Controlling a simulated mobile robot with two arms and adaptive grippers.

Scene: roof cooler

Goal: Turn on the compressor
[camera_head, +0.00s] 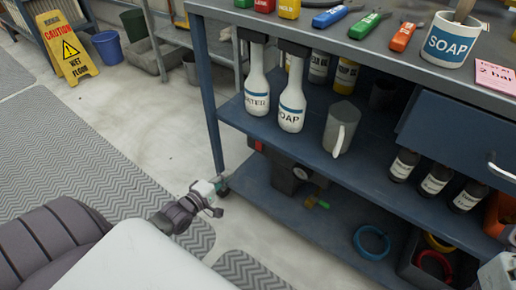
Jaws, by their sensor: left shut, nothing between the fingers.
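The compressor (284,174) is a dark unit on the bottom shelf of the blue workbench. It has a round gauge (300,172), a red part (259,145) near its top left, and a small green and yellow fitting (316,202) at its lower right. The shelf above hides its top. My left gripper (219,188) is near the bench's front left leg, left of the compressor and apart from it. Its fingers are shut and empty.
The middle shelf (240,113) holds spray bottles (292,100), a grey jug (341,129) and dark bottles (436,180). A blue hose ring (371,242) lies on the bottom shelf. A wet floor sign (68,48) stands far left. Grey mats (85,150) cover the floor at left.

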